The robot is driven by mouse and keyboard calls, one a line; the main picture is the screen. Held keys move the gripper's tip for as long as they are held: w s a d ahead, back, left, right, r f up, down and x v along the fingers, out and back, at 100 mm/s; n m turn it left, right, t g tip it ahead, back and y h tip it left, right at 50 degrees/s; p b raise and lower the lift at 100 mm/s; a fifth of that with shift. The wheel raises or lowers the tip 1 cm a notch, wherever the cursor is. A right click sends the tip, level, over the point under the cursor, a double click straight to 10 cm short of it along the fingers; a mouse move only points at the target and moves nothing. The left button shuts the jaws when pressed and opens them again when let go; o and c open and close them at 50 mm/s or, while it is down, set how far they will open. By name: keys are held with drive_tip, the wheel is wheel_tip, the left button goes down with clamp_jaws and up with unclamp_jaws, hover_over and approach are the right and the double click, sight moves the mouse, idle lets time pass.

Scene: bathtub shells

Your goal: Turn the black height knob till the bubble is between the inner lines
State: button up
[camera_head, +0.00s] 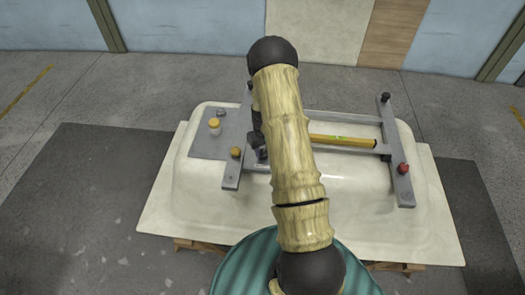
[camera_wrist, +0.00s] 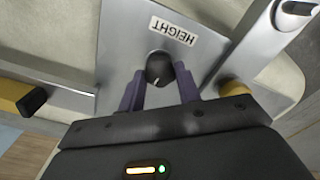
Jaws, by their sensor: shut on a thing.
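The black height knob (camera_wrist: 158,67) sits on a grey metal plate under an upside-down HEIGHT label (camera_wrist: 174,31) in the wrist view. It has a pale pointer mark. The two purple fingers of my gripper (camera_wrist: 160,84) are shut on the knob, one on each side. In the head view my arm hides the knob, and only a bit of my gripper (camera_head: 261,153) shows. The yellow spirit level (camera_head: 350,141) lies along the frame to the right of my arm, with a small green vial (camera_head: 338,137). The bubble and its lines are too small to read.
The grey frame (camera_head: 392,140) rests on an upturned cream tub shell (camera_head: 345,185). A red knob (camera_head: 403,168) is at its right end, a black one (camera_head: 385,97) behind. Two yellow knobs (camera_head: 235,152) (camera_head: 214,123) are left of my arm.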

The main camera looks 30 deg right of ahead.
drive_tip(key=shift+m, duration=0.6)
drive_tip(key=o, duration=1)
drive_tip(key=shift+c, duration=0.2)
drive_tip(key=shift+r, duration=0.1)
wheel_tip(320, 180, up, 17)
drive_tip(key=b, duration=0.3)
drive_tip(key=shift+r, duration=0.15)
drive_tip(key=shift+w, duration=0.1)
